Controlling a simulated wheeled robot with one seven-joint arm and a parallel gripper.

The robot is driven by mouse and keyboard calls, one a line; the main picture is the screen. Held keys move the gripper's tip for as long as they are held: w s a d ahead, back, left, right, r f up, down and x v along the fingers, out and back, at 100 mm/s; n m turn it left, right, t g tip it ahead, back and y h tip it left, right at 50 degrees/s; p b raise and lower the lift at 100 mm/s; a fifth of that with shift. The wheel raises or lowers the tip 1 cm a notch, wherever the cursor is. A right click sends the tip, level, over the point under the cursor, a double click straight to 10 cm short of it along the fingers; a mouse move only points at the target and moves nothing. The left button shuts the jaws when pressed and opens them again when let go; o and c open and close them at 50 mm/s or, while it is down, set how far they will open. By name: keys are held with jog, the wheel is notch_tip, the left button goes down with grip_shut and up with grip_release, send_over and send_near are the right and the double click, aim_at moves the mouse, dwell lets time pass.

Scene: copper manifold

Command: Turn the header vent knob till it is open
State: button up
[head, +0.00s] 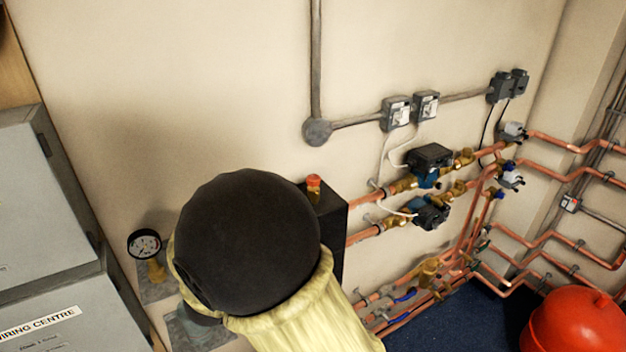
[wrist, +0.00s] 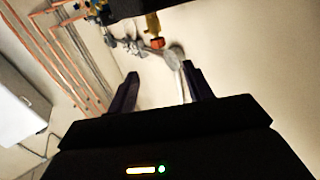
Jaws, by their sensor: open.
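The header vent knob (head: 314,181) is a small red-orange cap on a brass stem at the top of the black header (head: 331,225) in the head view. It also shows in the wrist view as an orange knob (wrist: 157,43) with brass beside it, near the top centre. My gripper (wrist: 160,70) is open, its two dark fingers spread with nothing between them. The knob appears beyond the fingertips and apart from them. In the head view my dark, rounded arm part and yellow sleeve cover the gripper and part of the header.
A pressure gauge (head: 144,243) stands left of my arm, near the grey wiring centre box (head: 45,300). Copper pipes with pumps (head: 430,160) run along the wall at right. A red vessel (head: 575,325) is at lower right.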

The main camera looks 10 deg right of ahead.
jog(key=shift+s+d+r, duration=0.1)
jog(key=shift+s, duration=0.1)
jog(key=shift+w, duration=0.1)
jog(key=p+x, duration=0.6)
jog(key=x, duration=1.1)
jog(key=shift+d+r, duration=0.1)
jog(key=shift+d, duration=0.15)
jog(key=shift+c, duration=0.4)
jog(key=c, duration=0.9)
